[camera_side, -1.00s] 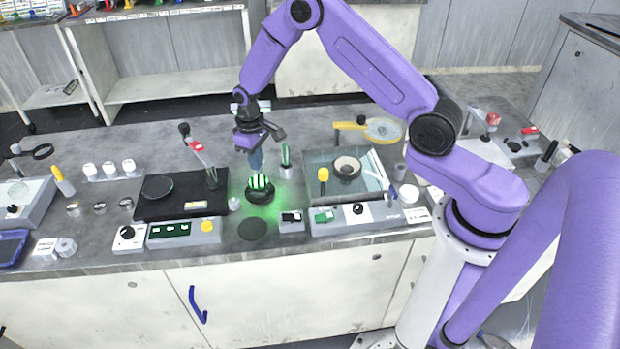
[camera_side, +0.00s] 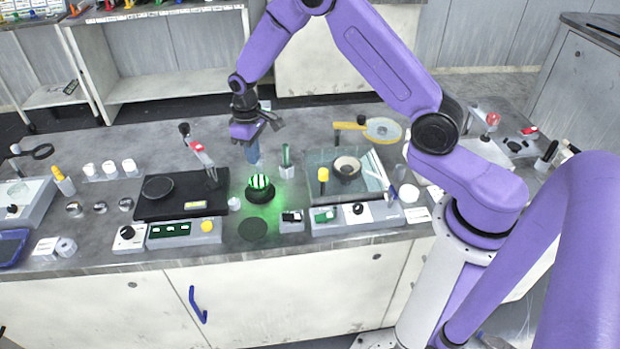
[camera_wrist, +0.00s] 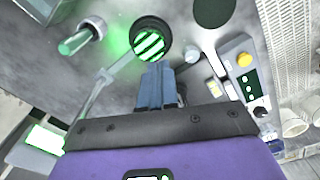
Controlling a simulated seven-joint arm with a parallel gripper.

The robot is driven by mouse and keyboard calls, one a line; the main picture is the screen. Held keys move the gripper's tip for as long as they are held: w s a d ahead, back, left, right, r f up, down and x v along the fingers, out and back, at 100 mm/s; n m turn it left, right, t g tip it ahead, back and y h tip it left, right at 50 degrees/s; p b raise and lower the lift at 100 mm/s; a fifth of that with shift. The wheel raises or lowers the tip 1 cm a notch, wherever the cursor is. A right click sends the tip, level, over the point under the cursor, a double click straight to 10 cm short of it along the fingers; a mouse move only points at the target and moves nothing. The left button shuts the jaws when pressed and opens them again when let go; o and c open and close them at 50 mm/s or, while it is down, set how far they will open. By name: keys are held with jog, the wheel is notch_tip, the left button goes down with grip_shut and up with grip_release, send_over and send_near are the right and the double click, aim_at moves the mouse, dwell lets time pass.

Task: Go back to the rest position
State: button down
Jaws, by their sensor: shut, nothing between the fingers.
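My gripper (camera_side: 254,154) is in the air over the bench, above and a little behind a glowing green striped dome (camera_side: 260,183) on a black base. Its blue fingers are together with nothing between them. A green-tipped peg (camera_side: 286,158) stands just right of the gripper in the side view.
A black platen unit (camera_side: 180,210) with a red-and-white arm stands to the left. A glass-walled basin (camera_side: 330,190) with a black ring stands to the right. A dark disc (camera_side: 253,229) lies in front. The air above the bench is open.

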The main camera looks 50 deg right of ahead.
jog(key=s+a+r+n, duration=0.2)
jog(key=s+a+r, duration=0.2)
jog(key=s+r, duration=0.3)
jog(key=s+a+r+n, duration=0.25)
jog(key=s+r, duration=0.25)
jog(key=s, duration=0.4)
jog(key=s+d+r+n, duration=0.2)
jog(key=s, duration=0.8)
jog(key=s+d+r+n, duration=0.2)
jog(key=s+d, duration=0.1)
jog(key=s, duration=0.8)
jog(key=shift+r, duration=0.15)
jog(key=shift+w+n, duration=0.1)
jog(key=shift+n, duration=0.15)
